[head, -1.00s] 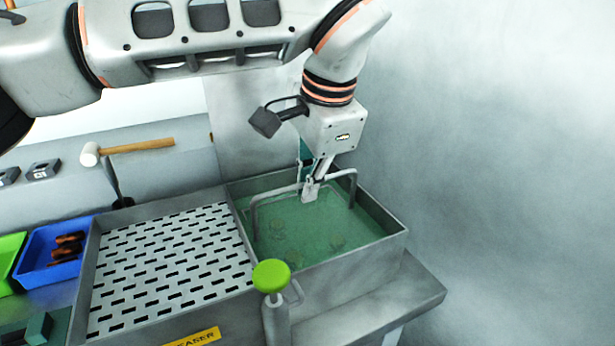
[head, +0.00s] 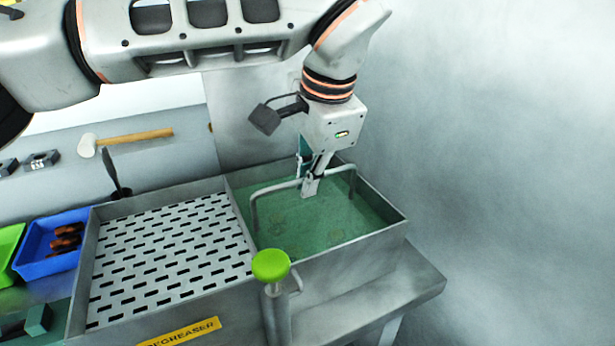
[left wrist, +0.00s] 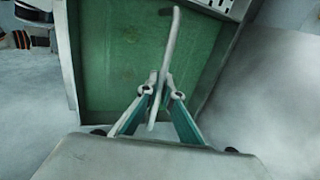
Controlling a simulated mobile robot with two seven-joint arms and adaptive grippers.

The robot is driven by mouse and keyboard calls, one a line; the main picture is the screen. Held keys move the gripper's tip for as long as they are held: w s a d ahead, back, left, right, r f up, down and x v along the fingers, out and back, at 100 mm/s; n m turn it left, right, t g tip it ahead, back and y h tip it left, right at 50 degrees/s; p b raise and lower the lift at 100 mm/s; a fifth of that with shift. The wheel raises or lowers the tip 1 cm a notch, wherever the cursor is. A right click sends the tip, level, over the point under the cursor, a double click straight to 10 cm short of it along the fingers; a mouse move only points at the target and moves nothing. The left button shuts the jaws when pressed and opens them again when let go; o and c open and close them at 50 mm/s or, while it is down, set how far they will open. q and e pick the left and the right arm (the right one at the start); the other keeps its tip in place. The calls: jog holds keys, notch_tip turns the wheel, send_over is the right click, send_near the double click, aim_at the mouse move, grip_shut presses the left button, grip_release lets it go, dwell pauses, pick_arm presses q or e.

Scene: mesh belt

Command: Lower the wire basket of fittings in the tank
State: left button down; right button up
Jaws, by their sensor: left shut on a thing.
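The tank (head: 378,237) is a grey metal box with green liquid (head: 315,240) in its right section. The wire basket's grey handle (head: 268,190) stands out of the liquid as a bent bar. The basket's body and the fittings are under the liquid and barely show as faint shapes. My left gripper (head: 311,186) is shut on the handle's top bar, over the tank. In the left wrist view the two fingers close on the handle bar (left wrist: 167,50), with green liquid beyond. My right gripper is not in view.
A slotted drain tray (head: 170,255) fills the tank's left section. A green-topped knob (head: 270,265) stands at the front wall. A blue bin (head: 45,265) of dark orange parts, a mallet (head: 130,140) and a yellow label (head: 180,333) are to the left and front.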

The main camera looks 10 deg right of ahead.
pick_arm(q)
jog(key=shift+s+f, duration=0.25)
jog(key=shift+f, duration=0.85)
dwell(0.4)
jog(key=c, duration=2.2)
grip_release()
jog(key=shift+o, duration=0.2)
jog(key=shift+w, duration=0.2)
jog(key=shift+r, duration=0.2)
jog(key=shift+s, duration=0.1)
